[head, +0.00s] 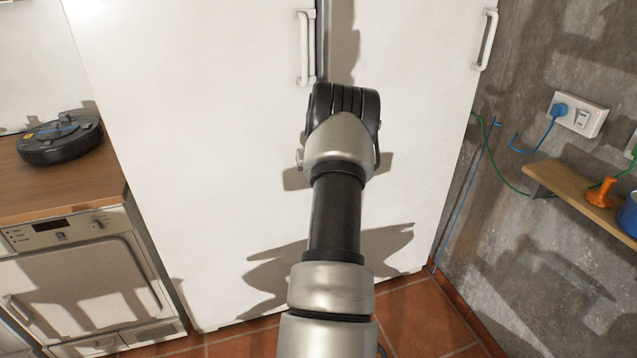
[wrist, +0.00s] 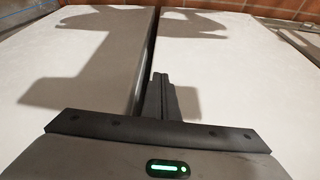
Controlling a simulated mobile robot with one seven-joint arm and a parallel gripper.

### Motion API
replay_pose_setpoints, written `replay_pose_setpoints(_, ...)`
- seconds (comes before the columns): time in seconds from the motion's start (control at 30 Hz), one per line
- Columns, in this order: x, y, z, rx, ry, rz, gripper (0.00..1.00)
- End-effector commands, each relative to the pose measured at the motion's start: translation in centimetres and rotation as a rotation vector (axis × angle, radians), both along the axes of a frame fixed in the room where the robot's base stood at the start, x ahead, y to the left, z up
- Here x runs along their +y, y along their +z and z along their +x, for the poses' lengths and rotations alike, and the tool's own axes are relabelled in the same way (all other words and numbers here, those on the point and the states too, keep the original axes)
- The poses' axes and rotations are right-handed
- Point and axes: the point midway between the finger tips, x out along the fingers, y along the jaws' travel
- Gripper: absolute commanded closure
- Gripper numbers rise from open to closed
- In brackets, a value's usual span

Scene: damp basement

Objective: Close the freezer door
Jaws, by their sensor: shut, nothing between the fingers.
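Two tall white door panels stand side by side, the left door (head: 200,130) and the right door (head: 410,120). Which one is the freezer's I cannot tell. Each has a white upright handle near its right edge, the left handle (head: 305,48) and the right handle (head: 486,40). A dark narrow gap separates the panels. In the wrist view the left panel (wrist: 75,85) shows a grey side edge along this gap, beside the right panel (wrist: 225,75). My gripper (wrist: 159,82) is shut and empty, close to the gap; the arm hides it in the head view.
A wooden counter (head: 65,185) with a black robot vacuum (head: 60,142) stands left, above a white front-loading appliance (head: 80,285). A concrete wall with a socket (head: 578,114) and a wooden shelf (head: 570,190) is close on the right. The tiled floor (head: 425,320) shows below.

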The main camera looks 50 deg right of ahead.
Motion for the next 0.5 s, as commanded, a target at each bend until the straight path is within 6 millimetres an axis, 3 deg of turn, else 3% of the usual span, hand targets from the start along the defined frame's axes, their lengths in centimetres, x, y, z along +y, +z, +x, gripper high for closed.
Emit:
replay_pose_setpoints(0.03, 0.0, 2.2, -0.4, -0.006, -0.002, -0.010, 1.00)
replay_pose_setpoints(0.2, 0.8, 5.5, -1.6, -0.005, -0.002, -0.009, 1.00)
replay_pose_setpoints(0.5, 1.5, 8.2, -2.7, -0.003, -0.001, -0.006, 1.00)
